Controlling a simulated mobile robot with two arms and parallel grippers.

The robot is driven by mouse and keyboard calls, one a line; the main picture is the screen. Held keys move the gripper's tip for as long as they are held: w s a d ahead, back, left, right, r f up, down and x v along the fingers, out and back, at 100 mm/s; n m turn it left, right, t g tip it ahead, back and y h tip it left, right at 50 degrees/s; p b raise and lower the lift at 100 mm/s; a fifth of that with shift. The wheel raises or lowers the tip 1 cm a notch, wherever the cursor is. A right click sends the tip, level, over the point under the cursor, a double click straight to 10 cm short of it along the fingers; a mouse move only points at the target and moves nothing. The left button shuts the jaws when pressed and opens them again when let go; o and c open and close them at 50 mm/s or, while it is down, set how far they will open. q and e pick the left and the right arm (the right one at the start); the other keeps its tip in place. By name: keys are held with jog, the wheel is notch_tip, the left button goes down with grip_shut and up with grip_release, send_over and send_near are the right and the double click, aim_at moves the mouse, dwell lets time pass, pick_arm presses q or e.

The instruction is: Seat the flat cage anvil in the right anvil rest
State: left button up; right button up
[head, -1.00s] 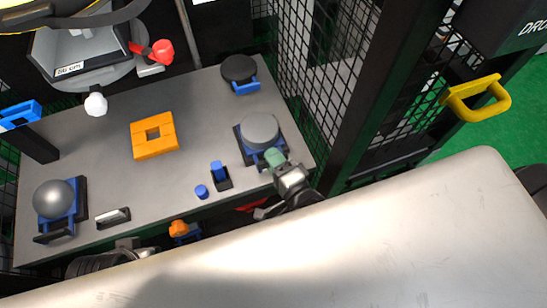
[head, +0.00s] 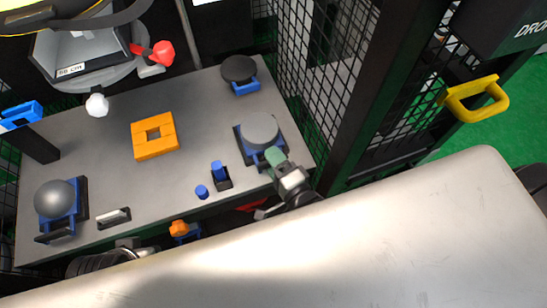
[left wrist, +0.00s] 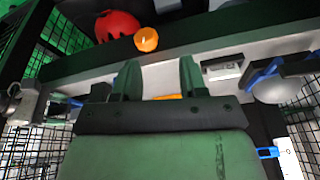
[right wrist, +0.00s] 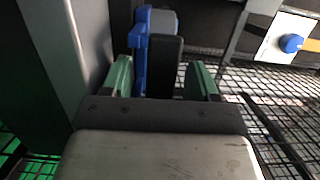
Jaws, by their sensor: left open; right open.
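The flat cage anvil (head: 259,130) is a grey flat-topped disc with a blue cradle-like part below. It sits on a black rest (head: 238,142) at the table's right front corner, looking level in the head view. My right gripper (head: 274,157) is at its front edge. In the right wrist view the open fingers (right wrist: 161,78) have the blue part (right wrist: 140,50) between them, close to the left finger; I cannot tell whether they touch. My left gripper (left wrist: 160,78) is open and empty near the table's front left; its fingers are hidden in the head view.
A domed anvil (head: 53,199) stands at the left. An orange square frame (head: 153,154) lies mid-table. A black disc with a blue handle (head: 239,68) is behind the flat anvil. A small blue post (head: 218,170) stands left of my right gripper. Black mesh borders the right side.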

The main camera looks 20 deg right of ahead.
jog(key=shift+s+d+r, duration=0.1)
jog(key=shift+s, duration=0.25)
pick_arm(q)
jog(key=p+x, duration=0.1)
jog(key=x, duration=0.3)
jog(key=shift+d+f, duration=0.1)
jog(key=shift+f, duration=0.05)
pick_arm(e)
jog(key=v, duration=1)
jog(key=shift+w+r, duration=0.1)
